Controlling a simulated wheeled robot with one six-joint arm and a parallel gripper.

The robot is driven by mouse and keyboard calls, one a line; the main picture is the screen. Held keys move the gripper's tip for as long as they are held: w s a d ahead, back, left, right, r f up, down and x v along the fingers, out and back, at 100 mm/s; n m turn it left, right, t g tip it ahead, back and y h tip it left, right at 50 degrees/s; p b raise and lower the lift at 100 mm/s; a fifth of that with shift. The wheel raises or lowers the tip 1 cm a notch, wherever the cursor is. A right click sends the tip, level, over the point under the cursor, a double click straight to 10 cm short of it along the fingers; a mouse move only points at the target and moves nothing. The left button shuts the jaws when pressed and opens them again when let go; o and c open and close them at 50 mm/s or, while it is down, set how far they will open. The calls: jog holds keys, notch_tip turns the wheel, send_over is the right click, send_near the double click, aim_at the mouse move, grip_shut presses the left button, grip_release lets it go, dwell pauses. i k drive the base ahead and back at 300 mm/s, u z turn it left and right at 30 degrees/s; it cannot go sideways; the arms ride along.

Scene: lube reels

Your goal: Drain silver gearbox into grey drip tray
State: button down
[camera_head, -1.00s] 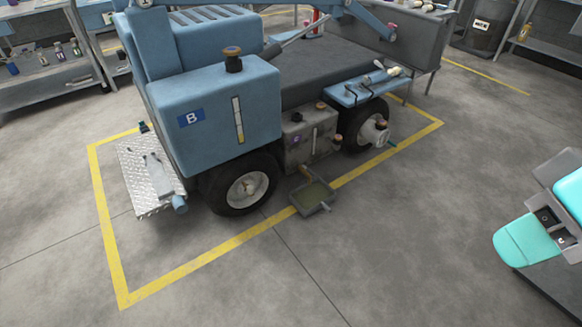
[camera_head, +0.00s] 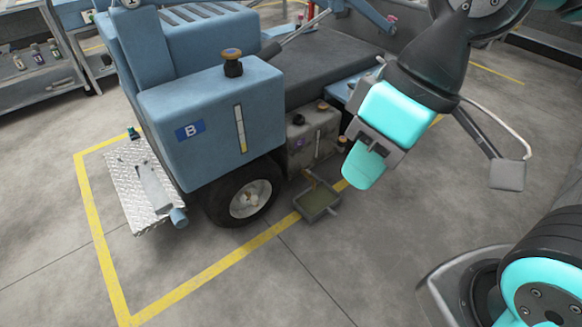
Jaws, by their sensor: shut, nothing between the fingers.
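The silver gearbox (camera_head: 308,148) is a worn grey box low on the blue vehicle, beside the front wheel. It has a dark cap on top and a brownish knob (camera_head: 341,142) at its right side. The grey drip tray (camera_head: 334,209) lies on the floor in front of and below the gearbox, with an olive-brown surface inside. A brown strip (camera_head: 312,178) shows between gearbox and tray; I cannot tell whether it is flowing oil or a solid part. My gripper (camera_head: 362,172) is shut and empty, in front of the gearbox's right side in this view. It hides the rear wheel.
The blue tank (camera_head: 215,130) marked B has a cap on top. A tread-plate step (camera_head: 138,185) with a grey item on it juts out at the left. The front wheel (camera_head: 247,195) stands left of the tray. Yellow lines mark the floor, which is clear in front.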

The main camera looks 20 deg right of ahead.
aim_at(315, 176)
jog(key=i, duration=0.75)
jog(key=z, duration=0.65)
jog(key=i, duration=0.45)
jog(key=z, duration=0.3)
